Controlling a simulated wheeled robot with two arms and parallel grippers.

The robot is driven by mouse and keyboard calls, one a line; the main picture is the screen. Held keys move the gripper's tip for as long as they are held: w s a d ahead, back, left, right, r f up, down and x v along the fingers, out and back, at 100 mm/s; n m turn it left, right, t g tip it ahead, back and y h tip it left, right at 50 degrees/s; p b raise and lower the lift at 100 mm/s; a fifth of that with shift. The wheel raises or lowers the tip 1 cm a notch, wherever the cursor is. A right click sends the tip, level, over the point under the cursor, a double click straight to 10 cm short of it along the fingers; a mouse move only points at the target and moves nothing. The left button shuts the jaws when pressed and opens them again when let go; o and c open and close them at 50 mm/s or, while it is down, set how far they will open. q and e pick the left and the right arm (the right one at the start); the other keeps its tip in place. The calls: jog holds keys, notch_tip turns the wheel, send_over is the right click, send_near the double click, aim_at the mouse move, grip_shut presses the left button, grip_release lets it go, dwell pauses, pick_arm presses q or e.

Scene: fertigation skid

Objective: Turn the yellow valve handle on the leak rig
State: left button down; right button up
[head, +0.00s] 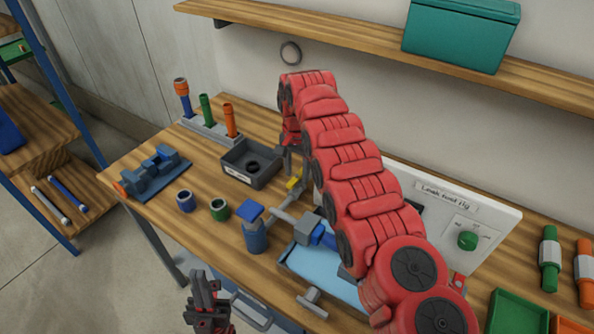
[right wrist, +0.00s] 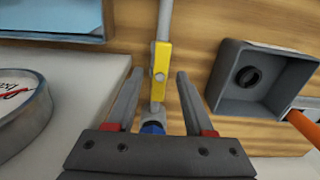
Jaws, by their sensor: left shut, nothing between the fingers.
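The yellow valve handle (head: 295,183) is on the grey pipe of the leak rig (head: 490,212), left of its white panel. In the right wrist view the yellow handle (right wrist: 161,62) lies along the pipe (right wrist: 165,20), lined up with the gap between my right fingers. My right gripper (right wrist: 158,88) is open and empty, its fingers on either side of that line; I cannot tell how far off the handle is. In the head view my red right arm hides part of the rig. My left gripper (head: 208,300) is shut and empty, low in front of the bench.
A dark square box (head: 252,165) stands beside the valve; it also shows in the right wrist view (right wrist: 228,85). A pressure gauge (right wrist: 22,105) is at the left there. A blue tray (head: 335,285) lies under the pipework. A shelf with a teal box (head: 460,32) hangs above.

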aim_at(297, 176)
jog(key=shift+r, duration=0.1)
notch_tip(297, 176, up, 17)
jog(key=p, duration=1.5)
jog(key=shift+d, duration=0.15)
